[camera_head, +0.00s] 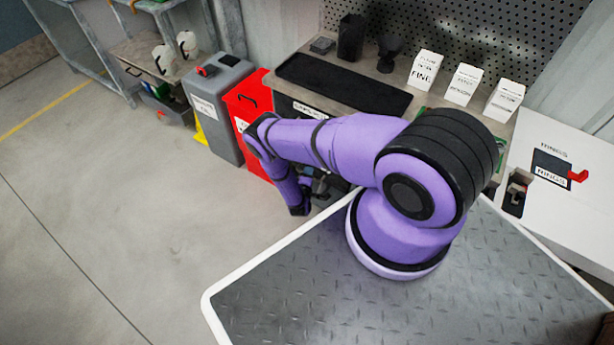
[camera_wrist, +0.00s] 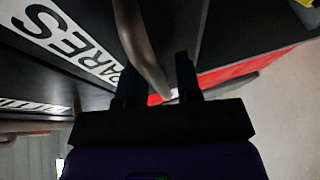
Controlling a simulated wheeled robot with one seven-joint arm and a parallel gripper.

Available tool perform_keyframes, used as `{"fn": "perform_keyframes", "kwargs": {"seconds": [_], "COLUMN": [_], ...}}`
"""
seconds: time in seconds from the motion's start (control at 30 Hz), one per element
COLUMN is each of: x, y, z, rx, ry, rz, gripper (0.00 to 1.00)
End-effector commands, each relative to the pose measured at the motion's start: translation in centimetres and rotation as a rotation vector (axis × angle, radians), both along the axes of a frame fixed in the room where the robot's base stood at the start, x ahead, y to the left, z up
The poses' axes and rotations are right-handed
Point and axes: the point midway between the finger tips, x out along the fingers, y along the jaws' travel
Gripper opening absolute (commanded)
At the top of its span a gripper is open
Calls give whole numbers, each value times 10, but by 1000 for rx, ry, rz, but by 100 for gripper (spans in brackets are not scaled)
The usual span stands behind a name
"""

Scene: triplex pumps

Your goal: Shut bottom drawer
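A dark drawer front with a white label reading SPARES (camera_wrist: 70,38) fills the upper left of the wrist view. A curved grey metal handle (camera_wrist: 140,42) stands out from it. My gripper (camera_wrist: 158,75) has its two dark fingers apart, with the handle passing between them in the picture; I cannot tell if they touch it. In the head view my purple arm reaches over to the front of the workbench and mostly hides the drawers and my gripper. How far the bottom drawer stands out cannot be told.
A red bin (camera_head: 246,105) and a grey bin (camera_head: 217,108) stand left of the workbench. The workbench top carries a black mat (camera_head: 344,84) and white boxes (camera_head: 463,84). A white RINGS cabinet (camera_head: 565,205) is at right. Open floor (camera_head: 110,220) lies to the left.

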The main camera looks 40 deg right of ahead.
Motion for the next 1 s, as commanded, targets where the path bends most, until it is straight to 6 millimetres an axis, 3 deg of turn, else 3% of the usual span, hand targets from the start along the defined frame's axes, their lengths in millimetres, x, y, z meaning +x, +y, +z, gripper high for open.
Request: {"fn": "perform_keyframes", "kwargs": {"seconds": [0.37, 0.8, 1.0], "x": [-4, -54, -68], "y": [5, 59, 74], "z": [2, 15, 18], "rx": [-1, -2, -1], "ry": [0, 2, 1], "rz": [2, 3, 1], "gripper": [37, 37, 37]}}
